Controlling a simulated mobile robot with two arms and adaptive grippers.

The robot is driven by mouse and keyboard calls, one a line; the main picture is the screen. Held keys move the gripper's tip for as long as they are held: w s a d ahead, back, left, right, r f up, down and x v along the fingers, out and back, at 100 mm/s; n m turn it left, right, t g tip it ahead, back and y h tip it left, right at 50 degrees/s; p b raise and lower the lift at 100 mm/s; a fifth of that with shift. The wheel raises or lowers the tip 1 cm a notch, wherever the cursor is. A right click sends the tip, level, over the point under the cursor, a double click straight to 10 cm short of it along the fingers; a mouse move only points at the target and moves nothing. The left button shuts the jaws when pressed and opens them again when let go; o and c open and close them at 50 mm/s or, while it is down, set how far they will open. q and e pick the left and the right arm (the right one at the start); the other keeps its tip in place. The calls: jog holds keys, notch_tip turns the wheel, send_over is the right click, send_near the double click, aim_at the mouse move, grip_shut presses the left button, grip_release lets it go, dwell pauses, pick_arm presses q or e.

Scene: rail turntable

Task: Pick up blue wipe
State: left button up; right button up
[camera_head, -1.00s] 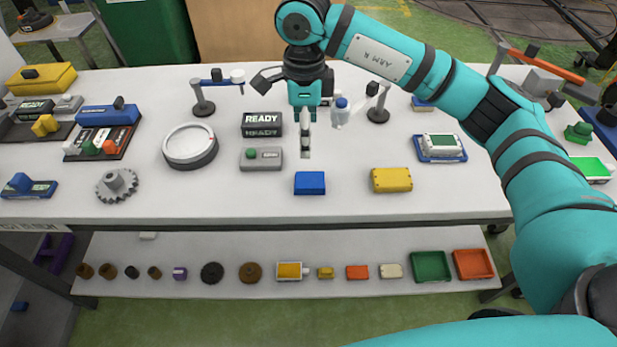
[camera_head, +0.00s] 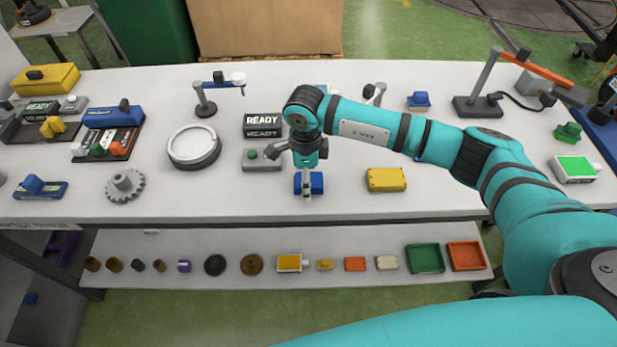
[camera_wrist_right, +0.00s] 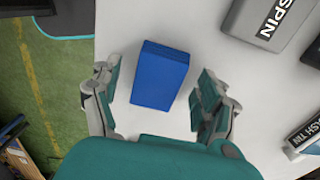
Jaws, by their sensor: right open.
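The blue wipe (camera_head: 316,184) is a small flat blue block near the front edge of the white table. In the right wrist view the blue wipe (camera_wrist_right: 159,76) lies between the two spread fingers, with a gap on both sides. My right gripper (camera_head: 308,190) is open and hangs over the wipe in the head view, hiding part of it. The right gripper also shows in the wrist view (camera_wrist_right: 155,100), its fingers apart and empty. My left gripper is not in view.
A yellow box (camera_head: 386,180) lies to the right of the wipe. A grey box with a green button (camera_head: 262,160) and a READY sign (camera_head: 262,125) stand behind left. A gear (camera_head: 125,186) and round dial (camera_head: 193,146) are further left. A lower shelf (camera_head: 200,283) holds small parts.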

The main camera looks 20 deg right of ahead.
jog(key=shift+f, duration=0.15)
jog(key=shift+c, duration=0.3)
jog(key=c, duration=1)
jog(key=shift+w+r+b, duration=0.1)
jog(key=shift+r+b, duration=0.35)
jog(key=shift+r, duration=0.2)
notch_tip(320, 180, up, 2)
jog(key=shift+r+b, duration=0.15)
jog(key=shift+b, duration=0.5)
jog(key=s+d+r+b, duration=0.1)
jog(key=s+d+b, duration=0.3)
jog(key=s, duration=1.1)
jog(key=shift+d+r, duration=0.25)
jog(key=shift+d, duration=0.9)
